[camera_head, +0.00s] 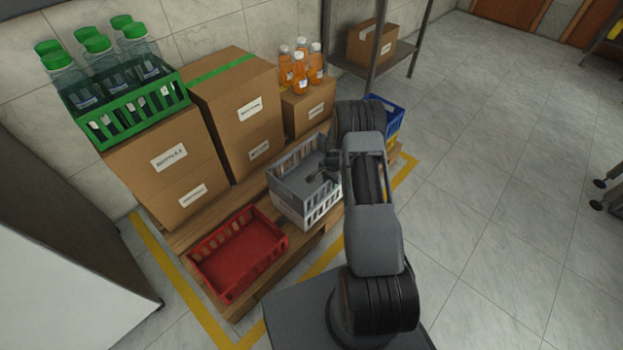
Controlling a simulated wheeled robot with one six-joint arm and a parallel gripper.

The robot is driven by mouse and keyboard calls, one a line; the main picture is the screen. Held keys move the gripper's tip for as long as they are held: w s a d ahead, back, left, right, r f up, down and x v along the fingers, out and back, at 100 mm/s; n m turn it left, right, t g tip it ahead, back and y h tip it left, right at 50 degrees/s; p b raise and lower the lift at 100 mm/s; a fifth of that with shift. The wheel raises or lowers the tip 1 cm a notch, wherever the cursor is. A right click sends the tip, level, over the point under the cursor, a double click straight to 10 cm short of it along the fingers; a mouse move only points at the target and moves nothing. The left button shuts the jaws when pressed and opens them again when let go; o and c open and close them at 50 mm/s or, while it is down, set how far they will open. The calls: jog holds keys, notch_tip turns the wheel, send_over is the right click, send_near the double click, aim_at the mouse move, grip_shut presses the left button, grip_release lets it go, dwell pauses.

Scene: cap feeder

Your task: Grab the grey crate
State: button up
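The grey crate (287,196) is an open-topped box with slotted walls on the wooden pallet, right of the red crate. Its lower part looks whiter, and I cannot tell whether a second crate is under it. My gripper (315,176) is over the right part of the crate, near its right wall. My arm hides the crate's right end. The fingers are small and dark, so I cannot tell whether they are open or touch the crate.
A red crate (240,283) sits at the pallet's front left. Cardboard boxes (246,110) stand behind, with a green bottle crate (97,135) and orange bottles (300,85) on top. A blue crate (393,106) is behind my arm.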

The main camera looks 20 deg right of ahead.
grip_shut()
dwell(1.3)
jog(key=shift+r, duration=0.15)
